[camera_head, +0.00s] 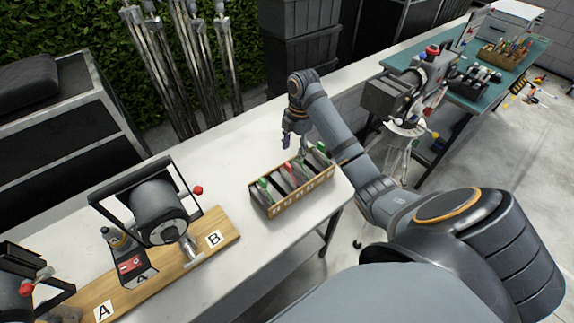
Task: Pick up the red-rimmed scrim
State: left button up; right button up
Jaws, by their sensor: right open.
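A wooden box (302,194) stands near the right end of the white table, with several dark flat scrims upright in its slots. One scrim has a red edge (288,167) and stands near the middle of the row; the others that show colour have green edges. My right gripper (295,146) is open just above and behind the box, pointing down, near the red-rimmed scrim. I cannot tell whether its fingers touch anything. My left gripper is not in view.
A lamp (152,205) with a black frame stands on a wooden board (222,238) marked A and B, left of the box. Part of another lamp shows at lower left. A camera (392,98) stands right of my arm. The white table behind the box is clear.

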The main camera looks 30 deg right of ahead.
aim_at(289, 165)
jog(key=f, duration=0.1)
jog(key=f+b, duration=0.2)
jog(key=f, duration=0.1)
jog(key=shift+w+a, duration=0.2)
jog(key=shift+w, duration=0.05)
jog(key=shift+w+f+b, duration=0.25)
jog(key=shift+f+b, duration=0.8)
jog(key=shift+b, duration=0.05)
jog(key=shift+a+f+b, duration=0.2)
jog(key=shift+f+b, duration=0.45)
jog(key=shift+b, duration=0.1)
jog(key=shift+w+a+f+p, duration=0.1)
jog(key=shift+w+f+p, duration=0.1)
jog(key=shift+f, duration=0.3)
jog(key=shift+w+a+f+p, duration=0.1)
jog(key=shift+f+p, duration=0.05)
jog(key=shift+f, duration=0.3)
jog(key=shift+s+d+r, duration=0.1)
jog(key=shift+s, duration=0.1)
jog(key=c, duration=0.4)
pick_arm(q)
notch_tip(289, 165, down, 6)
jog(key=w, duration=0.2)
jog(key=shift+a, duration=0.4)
pick_arm(e)
grip_shut()
